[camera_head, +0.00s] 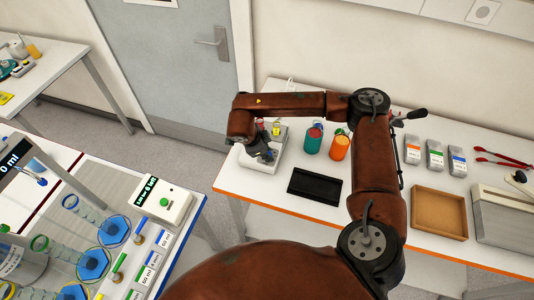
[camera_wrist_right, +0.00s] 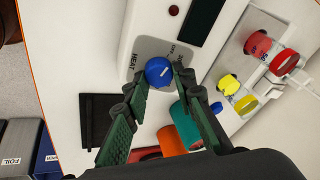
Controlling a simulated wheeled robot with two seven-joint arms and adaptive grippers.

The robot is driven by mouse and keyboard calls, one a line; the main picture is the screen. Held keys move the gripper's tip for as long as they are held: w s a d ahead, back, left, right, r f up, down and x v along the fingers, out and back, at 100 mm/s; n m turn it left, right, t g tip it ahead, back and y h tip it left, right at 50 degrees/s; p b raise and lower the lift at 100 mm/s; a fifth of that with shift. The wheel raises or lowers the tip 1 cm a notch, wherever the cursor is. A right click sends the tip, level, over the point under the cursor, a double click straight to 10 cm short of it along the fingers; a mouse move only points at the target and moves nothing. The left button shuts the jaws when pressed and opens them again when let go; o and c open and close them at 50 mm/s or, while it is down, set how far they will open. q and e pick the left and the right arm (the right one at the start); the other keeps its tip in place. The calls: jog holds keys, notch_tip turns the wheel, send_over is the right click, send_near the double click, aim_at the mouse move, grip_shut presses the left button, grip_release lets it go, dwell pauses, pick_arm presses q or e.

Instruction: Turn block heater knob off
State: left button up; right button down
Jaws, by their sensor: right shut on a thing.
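The block heater (camera_wrist_right: 140,48) is a pale box with a grey dial plate in the right wrist view. Its plate reads HEAT on the left and OFF at the upper right. The blue knob (camera_wrist_right: 158,71) has a short white mark toward its right side. My right gripper (camera_wrist_right: 158,80) has its dark green fingers shut on the knob, one on each side. In the head view the heater (camera_head: 249,162) stands at the left end of the orange-edged table, with my right gripper (camera_head: 264,153) over it, hiding the knob. My left gripper is not in view.
A teal cup (camera_head: 313,140) and an orange cup (camera_head: 340,148) stand right of the heater. A black tray (camera_head: 315,187) lies in front. A brown tray (camera_head: 439,213) and several labelled boxes are farther right.

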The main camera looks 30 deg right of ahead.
jog(key=shift+a, duration=0.1)
dwell(0.4)
jog(key=c, duration=1.6)
grip_release()
jog(key=v, duration=1.2)
